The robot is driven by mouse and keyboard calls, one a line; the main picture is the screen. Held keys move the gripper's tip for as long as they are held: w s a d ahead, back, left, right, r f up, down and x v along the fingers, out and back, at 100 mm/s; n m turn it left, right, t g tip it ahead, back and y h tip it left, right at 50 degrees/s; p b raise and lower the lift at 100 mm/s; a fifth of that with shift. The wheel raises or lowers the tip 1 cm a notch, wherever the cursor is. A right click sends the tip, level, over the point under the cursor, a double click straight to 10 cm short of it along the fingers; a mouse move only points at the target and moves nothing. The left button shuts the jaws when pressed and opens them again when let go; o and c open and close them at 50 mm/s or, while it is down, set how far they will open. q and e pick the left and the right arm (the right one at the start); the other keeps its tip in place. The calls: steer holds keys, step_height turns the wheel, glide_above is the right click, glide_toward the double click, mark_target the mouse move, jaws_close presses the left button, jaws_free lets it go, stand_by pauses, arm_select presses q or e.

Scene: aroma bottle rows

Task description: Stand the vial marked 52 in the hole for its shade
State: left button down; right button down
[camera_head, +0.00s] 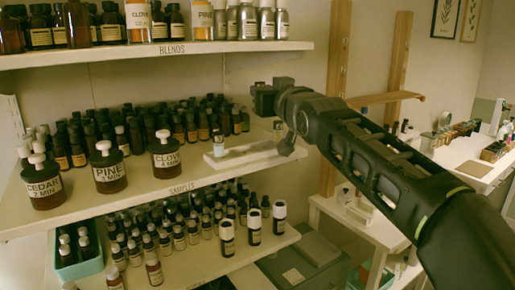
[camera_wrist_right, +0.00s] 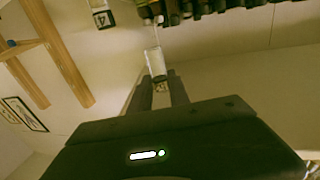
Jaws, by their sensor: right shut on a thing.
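My right gripper (camera_head: 264,98) is in front of the middle shelf, above the right end of a pale block (camera_head: 245,156). In the right wrist view the gripper (camera_wrist_right: 160,92) is shut on a small clear and whitish vial (camera_wrist_right: 154,62). I cannot read a mark on the held vial, and it is not clear in the head view. A small vial with a bluish label and dark cap (camera_head: 219,147) stands at the left part of the block. The block's holes and their shades cannot be made out. My left gripper is not in view.
Dark bottles crowd the middle shelf, with large bottles labelled CEDAR (camera_head: 43,185), PINE (camera_head: 107,168) and CLOVE (camera_head: 165,155) at its front. The blends shelf (camera_head: 150,55) overhangs it. In the wrist view a labelled bottle (camera_wrist_right: 102,14) shows at the top.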

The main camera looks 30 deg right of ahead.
glide_above(263, 148)
steer(key=shift+d+f+p, duration=0.1)
steer(key=shift+f+p, duration=0.25)
steer(key=shift+f, duration=2.65)
step_height(263, 148, down, 4)
steer(key=shift+r+p, duration=0.2)
steer(key=shift+p, duration=0.15)
steer(key=shift+f, duration=0.25)
steer(key=shift+f, duration=0.2)
steer(key=c, duration=1.2)
jaws_free()
steer(key=shift+c, duration=0.2)
